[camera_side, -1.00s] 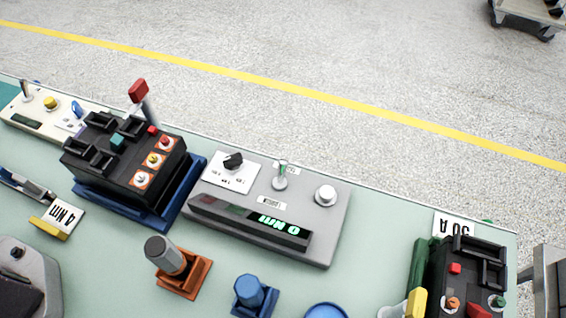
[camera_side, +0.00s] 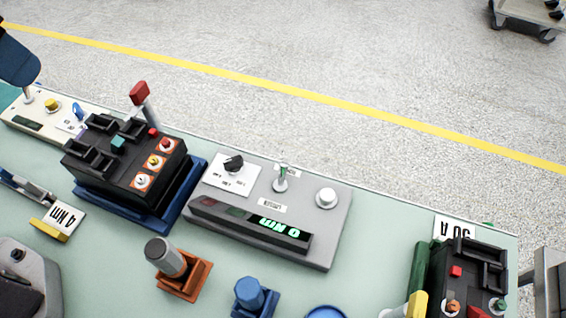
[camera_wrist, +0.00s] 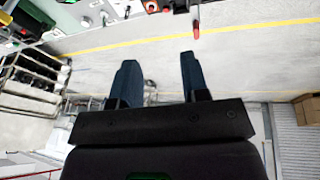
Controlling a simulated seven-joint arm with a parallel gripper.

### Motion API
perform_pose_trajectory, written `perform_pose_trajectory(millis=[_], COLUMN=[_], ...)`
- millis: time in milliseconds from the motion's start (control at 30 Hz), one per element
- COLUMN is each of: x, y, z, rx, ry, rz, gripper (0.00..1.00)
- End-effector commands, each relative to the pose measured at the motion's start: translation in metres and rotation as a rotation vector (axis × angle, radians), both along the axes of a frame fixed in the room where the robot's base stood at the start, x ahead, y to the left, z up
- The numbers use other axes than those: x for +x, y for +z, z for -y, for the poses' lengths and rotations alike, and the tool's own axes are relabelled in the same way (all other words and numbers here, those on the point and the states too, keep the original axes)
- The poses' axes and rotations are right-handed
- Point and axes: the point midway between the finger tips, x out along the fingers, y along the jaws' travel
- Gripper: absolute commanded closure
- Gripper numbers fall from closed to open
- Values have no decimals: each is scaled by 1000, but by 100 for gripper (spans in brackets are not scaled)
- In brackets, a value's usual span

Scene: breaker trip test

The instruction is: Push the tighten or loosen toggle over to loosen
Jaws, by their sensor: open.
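The grey control box (camera_side: 330,232) stands at the middle of the bench in the side view. Its small metal toggle (camera_side: 281,178) stands about upright between a black rotary knob (camera_side: 233,163) and a white round button (camera_side: 326,197). Labels lie behind and in front of the toggle, too small to read. The box's green display reads 0 Nm, upside down. In the wrist view my gripper (camera_wrist: 160,80) is open and empty, with two dark blue fingers apart. The grey box shows small at that view's top left (camera_wrist: 92,18).
A black breaker (camera_side: 125,150) with a raised red-tipped lever sits in a blue tray left of the grey box. A cream panel (camera_side: 45,112) is farther left. Orange and blue holders stand in front. Another black breaker (camera_side: 470,270) is at right.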

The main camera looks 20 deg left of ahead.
Motion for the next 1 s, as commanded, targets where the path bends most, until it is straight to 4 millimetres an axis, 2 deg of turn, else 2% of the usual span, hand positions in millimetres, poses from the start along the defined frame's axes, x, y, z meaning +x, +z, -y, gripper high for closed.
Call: perform_pose_trajectory(millis=[33,167,200,267,300,400,500,567,600,733,800,867,933,1000], x=[17,57,68,86,97,125,154,171,180,196,191,181,170,160], y=[-6,-14,-16,-18,-19,-23,-33,-44,-54,-101,-124,-138,-141,-134], z=[29,105,129,163,185,233,268,282,289,293,288,283,275,268], rx=[-71,-296,-374,-492,-573,-767,-930,-1000,-1031,-1000,-894,-768,-619,-500], ry=[-1,71,111,191,257,470,764,981,1143,1739,2056,2298,2515,2663], rz=[-13,-19,-24,-39,-54,-110,-191,-251,-297,-448,-513,-552,-569,-558], gripper=[58,58,58,58,58,58,58,58,58,58,58,58,58,58])
